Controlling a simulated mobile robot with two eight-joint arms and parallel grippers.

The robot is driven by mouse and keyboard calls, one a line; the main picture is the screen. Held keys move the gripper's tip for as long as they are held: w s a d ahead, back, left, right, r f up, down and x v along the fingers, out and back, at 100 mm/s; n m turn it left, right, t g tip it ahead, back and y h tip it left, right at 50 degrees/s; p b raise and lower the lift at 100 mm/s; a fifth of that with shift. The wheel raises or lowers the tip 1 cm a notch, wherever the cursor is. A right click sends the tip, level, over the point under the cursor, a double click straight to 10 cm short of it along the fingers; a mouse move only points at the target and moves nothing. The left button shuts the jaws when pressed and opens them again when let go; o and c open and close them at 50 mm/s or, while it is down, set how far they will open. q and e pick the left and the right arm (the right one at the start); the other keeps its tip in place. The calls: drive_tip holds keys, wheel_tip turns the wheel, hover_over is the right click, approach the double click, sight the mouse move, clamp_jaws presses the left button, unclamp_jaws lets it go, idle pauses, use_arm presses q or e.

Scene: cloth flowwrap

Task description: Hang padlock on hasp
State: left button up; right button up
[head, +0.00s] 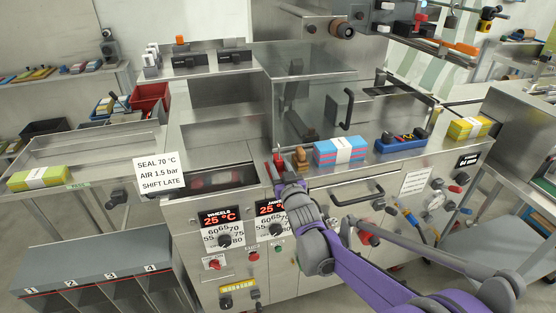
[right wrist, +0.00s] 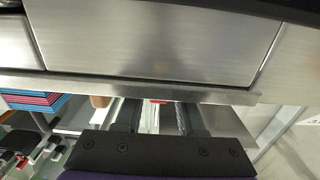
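A small red padlock (head: 278,159) with its shackle pointing up shows at the front ledge of the steel machine in the head view. Only a sliver of its red body (right wrist: 158,101) shows in the right wrist view, between the finger ends. My right gripper (head: 282,173) is just in front of and below the padlock. In the right wrist view its two dark fingers (right wrist: 155,118) stand apart, and I see no contact with the padlock. I cannot make out the hasp for certain. My left gripper is not in view.
A wooden peg-like object (head: 301,158), a blue and pink cloth stack (head: 340,150) and a blue tray (head: 400,142) stand right of the padlock on the ledge. A clear guard (head: 308,105) rises behind. Knobs and a bar handle (head: 357,194) protrude from the front panel.

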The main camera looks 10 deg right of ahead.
clamp_jaws()
drive_tip(key=shift+r+p, duration=0.7)
drive_tip(key=shift+r, duration=0.25)
drive_tip(key=shift+s, duration=0.1)
idle(0.4)
drive_tip(key=s, duration=0.6)
drive_tip(key=shift+s+d, duration=0.15)
drive_tip(key=shift+s, duration=0.25)
idle(0.8)
idle(0.3)
